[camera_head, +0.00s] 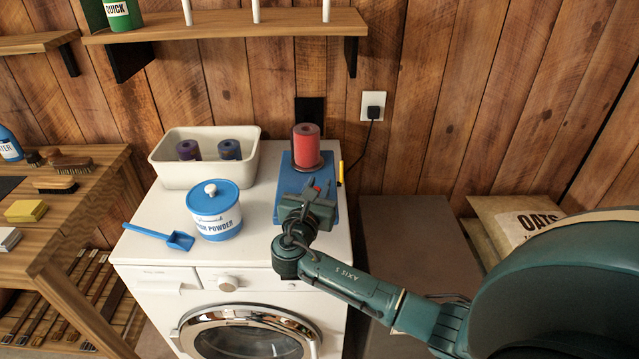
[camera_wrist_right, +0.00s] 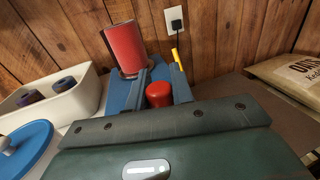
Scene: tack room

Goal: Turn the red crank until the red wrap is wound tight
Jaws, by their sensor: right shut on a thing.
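The red wrap (camera_head: 306,146) is a red roll standing upright on a blue winder base (camera_head: 291,206) on top of the white washing machine; it also shows in the right wrist view (camera_wrist_right: 125,48). The red crank's knob (camera_wrist_right: 159,94) sits between the fingers of my right gripper (camera_wrist_right: 160,86). In the head view my right gripper (camera_head: 318,187) is over the blue base, just in front of the roll, and shut on the knob. The gripper hides most of the crank arm and part of the base. My left gripper is in neither view.
A cream bin (camera_head: 205,178) with two dark rolls, a blue-lidded powder tub (camera_head: 214,218) and a blue scoop (camera_head: 178,240) are left of the base. A yellow-handled piece (camera_head: 341,173) stands at its right edge. A wall plug (camera_head: 374,112) and cord are behind.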

